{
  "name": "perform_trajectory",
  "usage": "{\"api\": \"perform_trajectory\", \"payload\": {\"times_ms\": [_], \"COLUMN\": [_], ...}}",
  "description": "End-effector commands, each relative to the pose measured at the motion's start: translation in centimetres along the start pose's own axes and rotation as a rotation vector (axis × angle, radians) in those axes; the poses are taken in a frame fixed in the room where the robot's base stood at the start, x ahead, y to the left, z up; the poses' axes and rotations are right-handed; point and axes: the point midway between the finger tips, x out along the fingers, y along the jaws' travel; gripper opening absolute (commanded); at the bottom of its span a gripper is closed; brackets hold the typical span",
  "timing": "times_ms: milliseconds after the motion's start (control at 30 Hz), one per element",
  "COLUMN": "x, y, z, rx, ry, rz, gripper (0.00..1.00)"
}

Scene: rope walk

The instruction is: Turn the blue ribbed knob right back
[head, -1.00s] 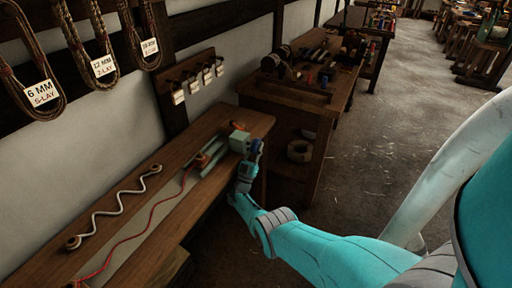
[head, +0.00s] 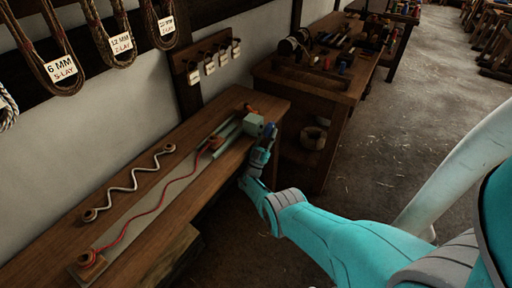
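A pale green box (head: 254,124) stands at the far end of a long bench, joined to a green rail (head: 228,140). A small blue part (head: 270,131), which seems to be the ribbed knob, shows at the box's right side. My gripper (head: 263,148) is right at this part, at the bench's end. It hides most of the knob, so I cannot tell whether it touches or grips it. The fingers are too small and dark to read as open or shut.
A second bench (head: 340,97) with tools stands beyond. Open floor (head: 420,130) lies to the right.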

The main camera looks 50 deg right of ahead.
Motion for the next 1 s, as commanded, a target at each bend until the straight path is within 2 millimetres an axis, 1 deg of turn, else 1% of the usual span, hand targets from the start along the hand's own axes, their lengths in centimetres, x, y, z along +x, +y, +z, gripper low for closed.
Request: {"api": "perform_trajectory", "payload": {"times_ms": [367,567,767,1000], "x": [-1.2,-2.0,-4.1,-7.0], "y": [0.0,0.1,0.0,0.0], "z": [-0.8,-1.7,-3.8,-6.7], "rx": [0.001,0.002,0.003,0.002], "ry": [0.0,0.0,0.0,0.0], "rz": [0.0,0.0,-0.002,-0.002], "gripper": [0.35,0.35,0.35,0.35]}}
